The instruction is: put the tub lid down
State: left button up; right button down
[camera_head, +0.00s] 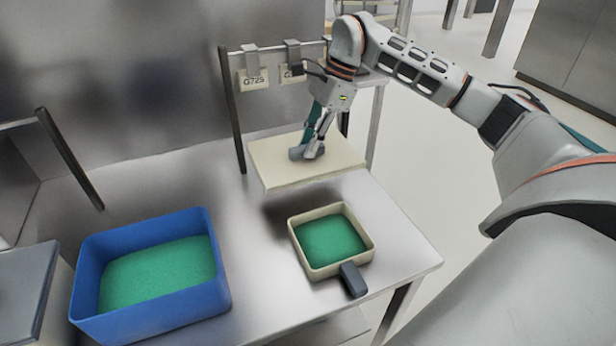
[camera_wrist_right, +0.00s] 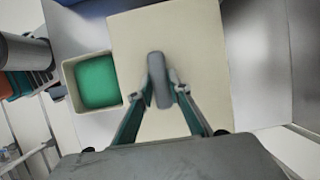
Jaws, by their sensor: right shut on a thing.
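The tub lid (camera_head: 275,170) is a flat cream square with a grey handle on top. My right gripper (camera_head: 313,152) is shut on that handle. The lid seems held above the back right of the steel table, with a dark shadow below it on the metal. In the right wrist view the lid (camera_wrist_right: 205,60) fills the middle, and the right gripper's fingertips (camera_wrist_right: 161,88) close on both sides of the grey handle. The cream tub (camera_head: 297,244) with green contents stands open in front of the lid. It also shows in the right wrist view (camera_wrist_right: 67,75). My left gripper is not in view.
A blue bin (camera_head: 222,285) with green contents stands at the front left of the table (camera_head: 255,255). A rail with hanging tags (camera_head: 252,78) rises behind the lid. Bare metal lies between the bin and the tub, and right of the tub.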

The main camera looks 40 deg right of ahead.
notch_tip(320, 180, down, 6)
jog(key=shift+b, duration=0.3)
jog(key=shift+f, duration=1.8)
jog(key=shift+f, duration=0.15)
jog(key=c, duration=1.9)
grip_release()
